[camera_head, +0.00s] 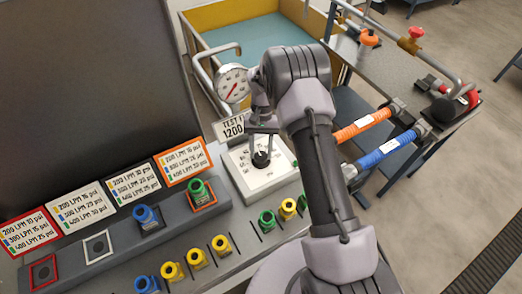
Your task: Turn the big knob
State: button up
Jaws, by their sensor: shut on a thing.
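The big knob (262,159) is black and sits on a white square plate (254,185) with markings around it, right of the middle of the console. My gripper (262,150) points down over the knob from my grey arm. Its fingers are shut on the knob, one on each side. Part of the plate's right side is close to my arm. A round pressure gauge (233,83) with a red needle stands behind, next to a sign reading "TEST" and "1200", partly hidden by my arm.
Blue, green and yellow fittings (196,259) stand along the console front. Label cards (130,189) line its left back. A yellow-rimmed tank (215,16) lies behind. Orange and blue hoses (385,150) run at the right beside a grey table (400,75).

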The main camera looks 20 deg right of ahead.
jog(key=o, duration=1.3)
jog(key=shift+o, duration=0.2)
jog(key=p+v, duration=0.4)
jog(key=v, duration=1.3)
jog(key=shift+r, duration=0.25)
